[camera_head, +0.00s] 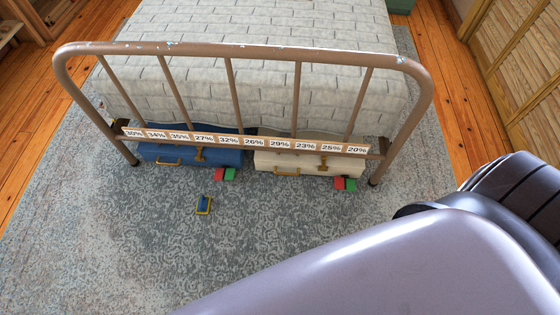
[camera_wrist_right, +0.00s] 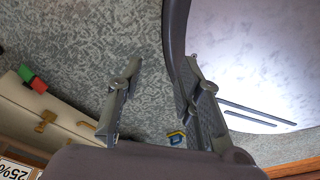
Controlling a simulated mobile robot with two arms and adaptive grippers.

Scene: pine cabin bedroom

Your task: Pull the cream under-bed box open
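The cream under-bed box (camera_head: 262,159) lies under the foot of the bed, right of centre in the head view, with brass-coloured fittings on its front. The footboard's lower rail hides part of it. It also shows at the left edge of the right wrist view (camera_wrist_right: 62,108), where a brass fitting is visible. My right gripper (camera_wrist_right: 164,62) is open with nothing between its fingers, over the rug and apart from the box. Its fingers do not show clearly in the head view, where my arm fills the lower right. My left gripper is not in view.
A blue box (camera_head: 225,158) lies left of the cream one. The metal footboard (camera_head: 240,50) stands over both, with a strip of percentage labels (camera_head: 245,141). Red and green blocks (camera_head: 345,184) sit by the boxes.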

